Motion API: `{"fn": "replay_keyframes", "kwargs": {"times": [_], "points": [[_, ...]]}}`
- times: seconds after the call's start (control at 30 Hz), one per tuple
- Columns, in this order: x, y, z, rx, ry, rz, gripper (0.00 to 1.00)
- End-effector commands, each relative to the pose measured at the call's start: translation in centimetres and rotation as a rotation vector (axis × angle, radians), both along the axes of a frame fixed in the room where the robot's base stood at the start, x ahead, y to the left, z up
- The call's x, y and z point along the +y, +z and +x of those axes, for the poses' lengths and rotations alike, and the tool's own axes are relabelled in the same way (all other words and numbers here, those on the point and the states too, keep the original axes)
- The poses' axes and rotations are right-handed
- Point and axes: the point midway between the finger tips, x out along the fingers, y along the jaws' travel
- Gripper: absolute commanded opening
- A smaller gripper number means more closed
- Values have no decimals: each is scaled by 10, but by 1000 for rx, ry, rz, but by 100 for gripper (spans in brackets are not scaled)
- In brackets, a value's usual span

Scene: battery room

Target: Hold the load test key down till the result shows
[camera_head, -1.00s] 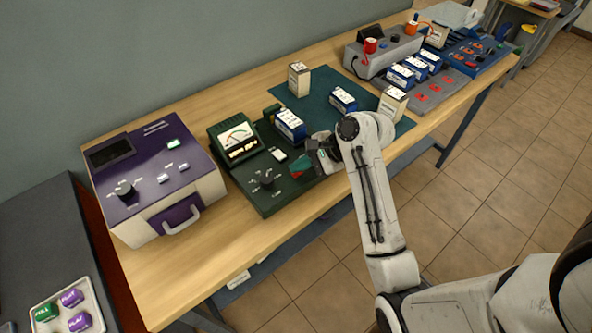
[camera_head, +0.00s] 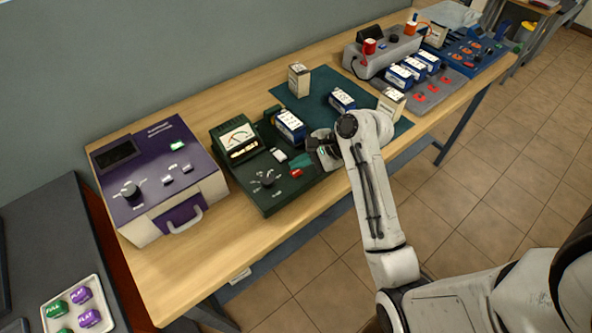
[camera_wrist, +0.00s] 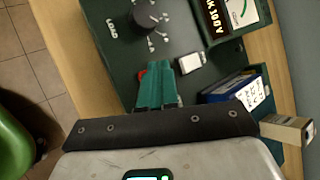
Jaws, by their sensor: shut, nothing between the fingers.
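The dark green tester (camera_head: 258,198) stands on the bench with a meter (camera_head: 237,139), a lit amber display, a knob (camera_head: 267,179), a white key (camera_head: 278,155) and a red key (camera_head: 296,173). Which key is the load test key I cannot read. A blue battery (camera_head: 291,126) sits at the tester's right side. My gripper (camera_head: 311,157) is shut and empty, just right of the red key. In the wrist view its teal fingers (camera_wrist: 158,88) partly hide the red key (camera_wrist: 141,74); contact cannot be told. The display (camera_wrist: 214,18) shows sideways text, partly cut off.
A purple unit (camera_head: 158,178) stands left of the tester. A green mat (camera_head: 318,105) with a blue battery (camera_head: 342,98) and cream boxes (camera_head: 299,79) lies behind my gripper. Bare bench lies along the front edge.

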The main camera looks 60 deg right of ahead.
Motion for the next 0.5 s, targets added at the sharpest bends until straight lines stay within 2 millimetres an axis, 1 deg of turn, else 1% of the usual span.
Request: {"fn": "replay_keyframes", "kwargs": {"times": [0.5], "points": [[0, 37, 0, -2, 0, -1, 0]]}}
